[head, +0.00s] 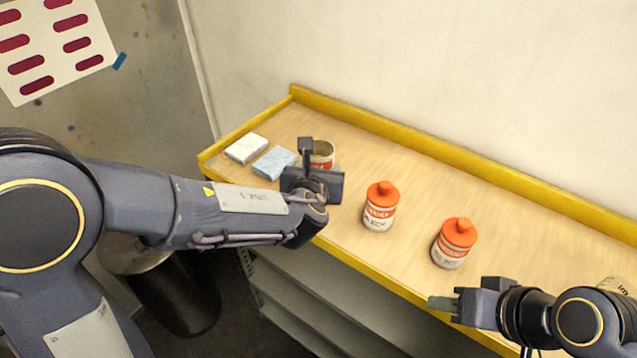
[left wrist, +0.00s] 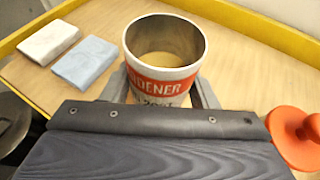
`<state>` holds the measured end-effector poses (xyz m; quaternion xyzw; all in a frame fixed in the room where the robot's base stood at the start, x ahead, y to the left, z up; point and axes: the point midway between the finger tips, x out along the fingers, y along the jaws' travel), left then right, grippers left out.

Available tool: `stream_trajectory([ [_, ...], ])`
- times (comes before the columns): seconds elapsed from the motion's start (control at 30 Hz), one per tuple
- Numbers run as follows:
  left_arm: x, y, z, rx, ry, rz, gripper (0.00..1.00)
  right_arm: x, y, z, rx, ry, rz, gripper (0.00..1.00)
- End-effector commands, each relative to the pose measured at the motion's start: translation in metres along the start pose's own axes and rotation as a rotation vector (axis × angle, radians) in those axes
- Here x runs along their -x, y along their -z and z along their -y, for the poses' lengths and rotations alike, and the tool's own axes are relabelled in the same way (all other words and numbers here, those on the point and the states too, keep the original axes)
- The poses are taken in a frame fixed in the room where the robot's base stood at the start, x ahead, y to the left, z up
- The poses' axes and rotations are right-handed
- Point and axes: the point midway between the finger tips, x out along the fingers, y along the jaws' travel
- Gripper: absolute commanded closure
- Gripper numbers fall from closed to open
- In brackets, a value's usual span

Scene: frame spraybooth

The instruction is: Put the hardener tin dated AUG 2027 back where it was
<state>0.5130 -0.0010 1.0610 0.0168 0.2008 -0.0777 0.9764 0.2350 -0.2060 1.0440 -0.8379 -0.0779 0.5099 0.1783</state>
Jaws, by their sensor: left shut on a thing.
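My left gripper (head: 316,168) is shut on a hardener tin (head: 323,152), white with a red band and an open top. In the left wrist view the tin (left wrist: 166,60) is upright between the two fingers (left wrist: 160,90). Its band reads "...DENER"; the line below is partly hidden by the gripper and I cannot read the date. I cannot tell whether its base touches the bench. My right gripper (head: 455,303) is empty at the bench's front edge, and its finger gap is unclear.
The wooden bench (head: 420,190) has a yellow rim. A white block (head: 246,148) and a blue block (head: 274,163) lie left of the tin. Two orange-capped containers (head: 380,205) (head: 455,243) stand to the right.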

Motion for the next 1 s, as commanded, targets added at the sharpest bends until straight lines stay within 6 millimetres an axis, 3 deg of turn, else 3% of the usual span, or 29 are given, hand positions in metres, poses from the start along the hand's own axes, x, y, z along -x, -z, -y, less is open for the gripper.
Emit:
stream_trajectory([
  [0.23, -0.021, 0.011, -0.003, 0.000, -0.001, 0.000, 0.74, -0.002, -0.001, -0.001, 0.000, 0.000, 0.000, 0.64],
  [0.4, -0.033, 0.033, -0.003, -0.002, -0.001, -0.003, 0.74, -0.001, -0.001, -0.001, 0.000, 0.000, 0.000, 0.64],
  [0.93, -0.037, 0.044, -0.003, 0.002, 0.000, 0.003, 0.74, -0.006, -0.003, -0.003, 0.000, 0.000, 0.000, 0.64],
  [0.97, -0.037, 0.042, -0.003, 0.002, 0.000, 0.002, 0.43, -0.005, -0.003, -0.002, 0.000, 0.000, 0.000, 0.64],
  [1.0, -0.036, 0.042, -0.003, 0.002, 0.000, 0.002, 0.37, -0.005, -0.002, -0.002, 0.000, 0.000, 0.000, 0.64],
])
